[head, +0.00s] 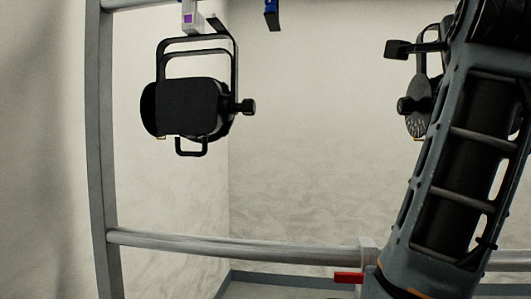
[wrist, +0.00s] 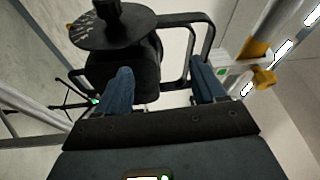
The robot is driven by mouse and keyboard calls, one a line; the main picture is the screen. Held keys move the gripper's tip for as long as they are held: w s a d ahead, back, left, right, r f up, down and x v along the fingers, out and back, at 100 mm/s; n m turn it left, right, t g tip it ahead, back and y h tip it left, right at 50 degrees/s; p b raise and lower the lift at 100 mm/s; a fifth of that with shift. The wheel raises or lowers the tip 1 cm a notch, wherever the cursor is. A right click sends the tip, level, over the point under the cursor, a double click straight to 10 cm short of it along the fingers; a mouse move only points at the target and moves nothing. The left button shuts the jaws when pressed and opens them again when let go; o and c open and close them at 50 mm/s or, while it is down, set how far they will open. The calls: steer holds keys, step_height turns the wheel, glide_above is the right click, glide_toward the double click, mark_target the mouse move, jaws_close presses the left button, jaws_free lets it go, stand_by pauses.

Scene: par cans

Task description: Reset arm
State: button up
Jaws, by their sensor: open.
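My gripper (wrist: 163,82) is open in the wrist view, its two blue fingers apart. Beyond the fingers is a black par can (wrist: 125,68) with a round dark disc (wrist: 112,28) and a black bracket (wrist: 208,45). Part of the can and bracket shows behind and between the fingers; I cannot tell whether they touch. In the head view my arm (head: 460,150) rises along the right side, and my gripper is out of view. A black par can (head: 195,108) hangs at the upper left, and another (head: 418,118) is partly hidden behind my arm.
A grey upright post (head: 100,150) and a lower rail (head: 230,247) frame the head view. A red lever (head: 348,277) sits on the rail near my arm. A blue clamp (head: 271,14) hangs at the top. A yellow knob (wrist: 264,78) shows in the wrist view. The pale wall between the cans is clear.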

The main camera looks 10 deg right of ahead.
steer(key=s+a+f+n+t+y, duration=0.1)
steer(key=a+f+n+y, duration=0.15)
steer(key=f+n, duration=0.9)
steer(key=s+a+f+n+t+y, duration=0.1)
steer(key=a+f+n+y, duration=0.15)
steer(key=f, duration=1.75)
steer(key=s+a+f+n+y, duration=0.2)
steer(key=s+f+n, duration=0.1)
steer(key=s+f, duration=0.4)
steer(key=s+a+f+n+y, duration=0.25)
steer(key=s+f, duration=0.25)
steer(key=f, duration=0.4)
steer(key=s+a+f+n+g, duration=0.1)
steer(key=s+a+f+n, duration=0.1)
steer(key=s, duration=1.2)
steer(key=s+a+f+n+g+y, duration=0.1)
steer(key=s+a+f+n+g, duration=0.1)
steer(key=s, duration=1.2)
steer(key=shift+s+f, duration=0.4)
steer(key=shift+f, duration=0.4)
